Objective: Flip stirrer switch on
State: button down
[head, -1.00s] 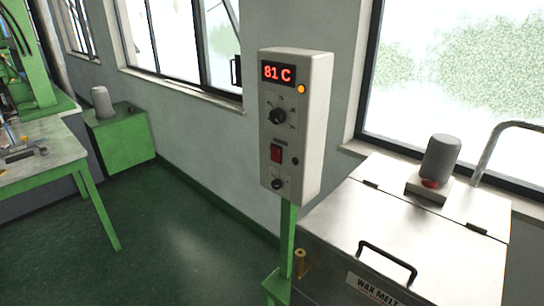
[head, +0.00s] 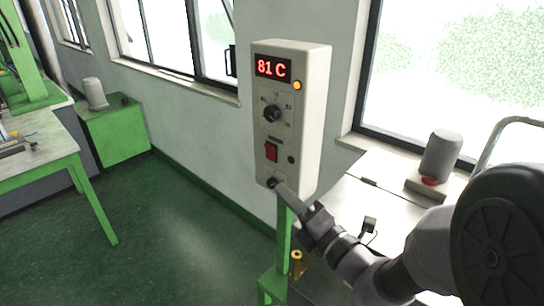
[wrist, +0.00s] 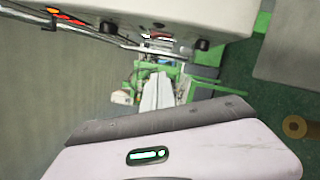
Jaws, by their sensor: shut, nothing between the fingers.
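The white control box (head: 316,120) stands on a green post in the head view, its display reading 81 C. A red rocker switch (head: 272,152) sits on its front, between an upper black knob (head: 271,113) and a lower black knob (head: 270,183). I cannot read its label or tell its position. My gripper (head: 281,188) is shut and empty. Its tip overlaps the box's lower front beside the lower knob, below the red switch; I cannot tell whether it touches. In the wrist view, the shut fingers (wrist: 157,92) point away below the box (wrist: 195,14).
A steel wax melter (head: 368,185) with a grey motor (head: 441,155) stands right of the box, partly behind my arm. A brass cylinder (head: 296,262) is low by the green post (head: 284,232). A green workbench (head: 45,168) stands left; floor between is clear.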

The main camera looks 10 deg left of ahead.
aim_at(271, 158)
jog(key=w+a, duration=0.1)
jog(key=w, duration=0.2)
jog(key=w+a+r+b, duration=0.1)
jog(key=w+a, duration=0.1)
jog(key=w, duration=0.1)
jog(key=w+a+r+b, duration=0.1)
jog(key=w+a, duration=0.1)
jog(key=w, duration=0.1)
jog(key=shift+w+a+r, duration=0.1)
jog(key=shift+w+a, duration=0.15)
jog(key=shift+w+r, duration=0.15)
jog(key=shift+w, duration=0.1)
jog(key=shift+d, duration=0.1)
